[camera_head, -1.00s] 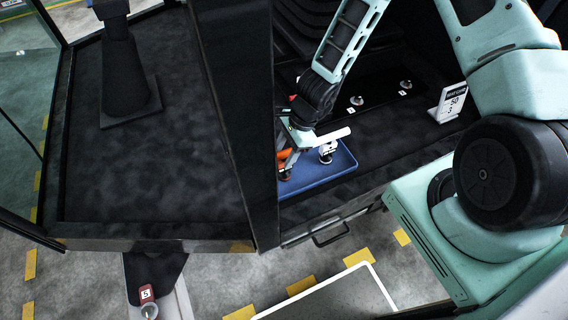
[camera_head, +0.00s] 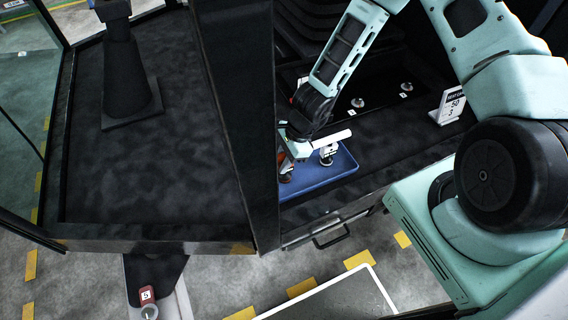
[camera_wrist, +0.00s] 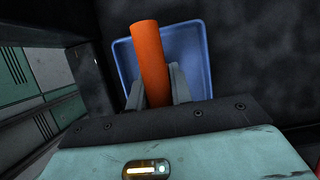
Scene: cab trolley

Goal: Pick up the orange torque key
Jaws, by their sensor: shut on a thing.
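The orange torque key shows in the wrist view (camera_wrist: 149,62) as an upright orange cylinder between the two fingers of my gripper (camera_wrist: 165,88). The fingers are shut on it. Behind it lies the blue tray (camera_wrist: 190,50). In the head view my gripper (camera_head: 290,160) is at the left part of the blue tray (camera_head: 338,175), close to the dark cab pillar. Only a little of the orange key shows there, mostly hidden by my gripper and the pillar. I cannot tell whether the key touches the tray.
A white and black item (camera_head: 327,154) stands in the tray right of my gripper. A sign reading 50 (camera_head: 448,106) stands on the dark surface to the right. The dark pillar (camera_head: 243,130) is close on the left. A red item labelled 5 (camera_head: 147,297) lies lower left.

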